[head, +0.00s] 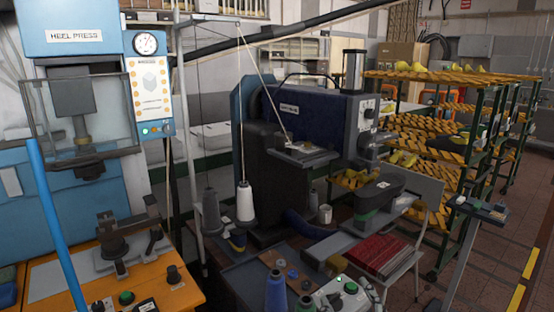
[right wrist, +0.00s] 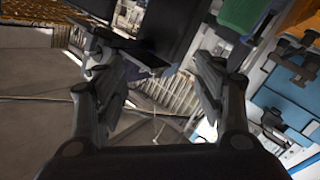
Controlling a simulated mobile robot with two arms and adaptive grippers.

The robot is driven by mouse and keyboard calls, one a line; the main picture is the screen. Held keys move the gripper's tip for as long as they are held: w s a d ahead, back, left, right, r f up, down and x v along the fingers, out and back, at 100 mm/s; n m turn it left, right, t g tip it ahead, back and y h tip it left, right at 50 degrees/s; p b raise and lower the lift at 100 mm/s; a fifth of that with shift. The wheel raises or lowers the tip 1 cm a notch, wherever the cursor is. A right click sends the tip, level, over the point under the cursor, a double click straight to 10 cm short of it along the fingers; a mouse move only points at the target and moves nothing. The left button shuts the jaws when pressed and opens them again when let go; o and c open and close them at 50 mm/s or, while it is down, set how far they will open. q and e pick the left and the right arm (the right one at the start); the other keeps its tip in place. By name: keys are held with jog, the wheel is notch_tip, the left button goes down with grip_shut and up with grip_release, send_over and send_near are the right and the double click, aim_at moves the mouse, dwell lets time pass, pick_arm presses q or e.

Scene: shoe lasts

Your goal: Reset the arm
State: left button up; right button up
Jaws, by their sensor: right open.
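My right gripper (right wrist: 150,68) shows in the right wrist view with its two dark fingers spread apart. It is open, and nothing is between the fingers. In the head view I cannot clearly pick it out among the dark parts at the bottom. My left gripper is not in view. Yellow shoe lasts (head: 402,67) lie on the slatted shelves of the rack (head: 430,76) at the right of the head view.
The blue heel press (head: 75,35) stands left over an orange table (head: 180,290). A dark sewing machine (head: 310,115) with thread cones (head: 245,203) stands in the middle. Tiled floor (head: 490,265) is clear at far right.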

jog(key=s+d+f+m+g+h, duration=0.1)
jog(key=s+d+f+m+g, duration=0.2)
jog(key=s+f, duration=0.4)
jog(key=s+d+f+g+h, duration=0.15)
jog(key=s+f+g, duration=0.25)
jog(key=f, duration=0.4)
jog(key=s+d+f+m+g+y, duration=0.1)
jog(key=s+f+g, duration=0.25)
jog(key=s, duration=0.45)
jog(key=s+d+f+g, duration=0.1)
jog(key=s+f+g, duration=0.2)
jog(key=s+f, duration=0.3)
jog(key=s+f+g, duration=0.1)
jog(key=s+f, duration=0.1)
jog(key=f, duration=1.1)
jog(key=s+f+g, duration=0.1)
jog(key=s+f, duration=0.1)
jog(key=f, duration=1.1)
jog(key=s+d+f, duration=0.2)
jog(key=s+f, duration=1.2)
jog(key=s, duration=0.1)
jog(key=shift+s+d+f+g, duration=0.25)
jog(key=shift+s+g, duration=0.05)
jog(key=shift+g, duration=0.05)
